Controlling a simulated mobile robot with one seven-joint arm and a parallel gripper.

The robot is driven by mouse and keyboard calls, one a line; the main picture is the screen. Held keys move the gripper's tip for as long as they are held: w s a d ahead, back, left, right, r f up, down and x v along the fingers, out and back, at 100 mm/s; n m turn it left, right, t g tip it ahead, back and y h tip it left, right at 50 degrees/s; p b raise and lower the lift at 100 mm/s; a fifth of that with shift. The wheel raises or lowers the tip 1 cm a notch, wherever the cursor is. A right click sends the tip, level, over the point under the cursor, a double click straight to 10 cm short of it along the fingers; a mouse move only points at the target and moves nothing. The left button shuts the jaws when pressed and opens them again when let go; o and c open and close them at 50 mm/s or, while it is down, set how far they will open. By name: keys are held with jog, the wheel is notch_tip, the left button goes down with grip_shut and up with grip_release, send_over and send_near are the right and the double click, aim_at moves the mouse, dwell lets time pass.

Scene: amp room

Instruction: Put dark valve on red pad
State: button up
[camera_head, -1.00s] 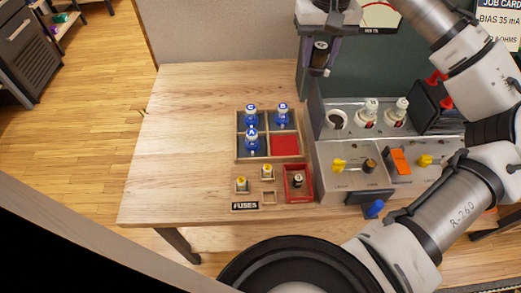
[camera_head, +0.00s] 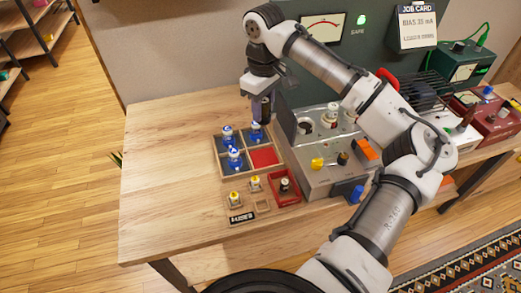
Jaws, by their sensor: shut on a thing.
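The dark valve (camera_head: 267,106) is upright in my gripper (camera_head: 262,94), which is shut on it. It hangs near the right back of the divided wooden tray (camera_head: 222,166), close to the amp's left edge. The red pad (camera_head: 265,157) lies bare in the front right compartment of that tray. The valve is behind the pad in the picture; its exact height above the tray is hard to tell. Blue-based valves marked A (camera_head: 235,158), C (camera_head: 228,136) and B (camera_head: 256,132) stand in the other compartments.
The amp chassis (camera_head: 310,175) stands right of the tray, with an empty socket (camera_head: 304,127) and a white valve (camera_head: 331,115). Small fuses (camera_head: 234,198) and a red box (camera_head: 286,189) lie in front. The table's left side (camera_head: 165,160) is clear.

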aim_at(263, 116)
notch_tip(263, 116, down, 15)
jog(key=shift+f+p, duration=0.15)
jog(key=shift+p, duration=0.9)
jog(key=shift+f, duration=0.15)
jog(key=o, duration=1)
notch_tip(263, 116, up, 12)
jog(key=shift+r+b, duration=0.2)
jog(key=shift+b, duration=0.7)
